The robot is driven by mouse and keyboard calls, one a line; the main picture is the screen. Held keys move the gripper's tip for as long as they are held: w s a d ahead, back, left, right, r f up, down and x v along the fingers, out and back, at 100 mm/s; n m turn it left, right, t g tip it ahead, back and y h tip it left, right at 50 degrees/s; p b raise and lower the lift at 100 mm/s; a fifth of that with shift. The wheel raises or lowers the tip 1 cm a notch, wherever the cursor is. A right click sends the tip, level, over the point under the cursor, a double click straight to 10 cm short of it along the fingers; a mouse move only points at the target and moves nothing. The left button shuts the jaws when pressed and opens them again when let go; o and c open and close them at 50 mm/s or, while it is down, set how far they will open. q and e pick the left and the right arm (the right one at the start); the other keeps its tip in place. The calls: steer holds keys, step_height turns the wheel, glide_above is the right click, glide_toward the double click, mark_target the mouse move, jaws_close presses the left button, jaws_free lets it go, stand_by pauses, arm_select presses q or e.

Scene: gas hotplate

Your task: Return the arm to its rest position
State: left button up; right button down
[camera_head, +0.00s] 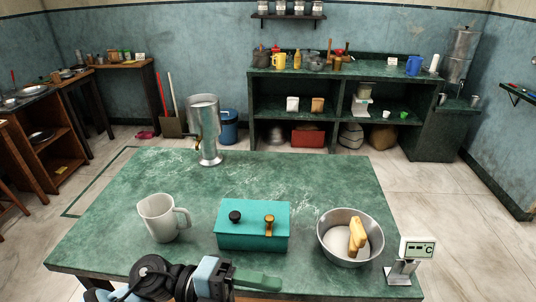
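One arm of mine comes in at the bottom edge, left of centre, with dark joints and light blue links; I take it as my left. It points to the right in front of the teal box (253,239). A green, handle-like piece (262,281) shows at its right end, near the table's front edge. I cannot tell whether this piece is part of the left gripper or something in it. The fingertips cannot be made out. My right arm and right gripper are not in view.
On the green table (290,180) stand a pale jug (158,219), a metal urn with a tap (204,125), a metal bowl (328,250) with a yellow block (357,236), and a small display (417,249). The teal box has two knobs. The table's middle is clear.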

arm_select(q)
steer(key=w+a+f+n+t+y+p, duration=0.1)
steer(key=a+f+n+t+y, duration=0.35)
steer(key=n+t, duration=0.7)
steer(key=w+a+f+n+t+y+p, duration=0.15)
steer(key=a+f+n+t+y, duration=0.35)
steer(key=n+t, duration=0.7)
steer(key=s+a+f+n+g+y, duration=0.3)
steer(key=s+a+f+n+g, duration=0.2)
steer(key=s+f, duration=0.4)
steer(key=s+a+f+n+g+y, duration=0.3)
steer(key=s+a+f+n+g, duration=0.2)
steer(key=s+f, duration=0.5)
steer(key=shift+s+f+g+y+p, duration=0.15)
steer(key=shift+f+g+y+p, duration=0.05)
steer(key=shift+g+y+p, duration=0.2)
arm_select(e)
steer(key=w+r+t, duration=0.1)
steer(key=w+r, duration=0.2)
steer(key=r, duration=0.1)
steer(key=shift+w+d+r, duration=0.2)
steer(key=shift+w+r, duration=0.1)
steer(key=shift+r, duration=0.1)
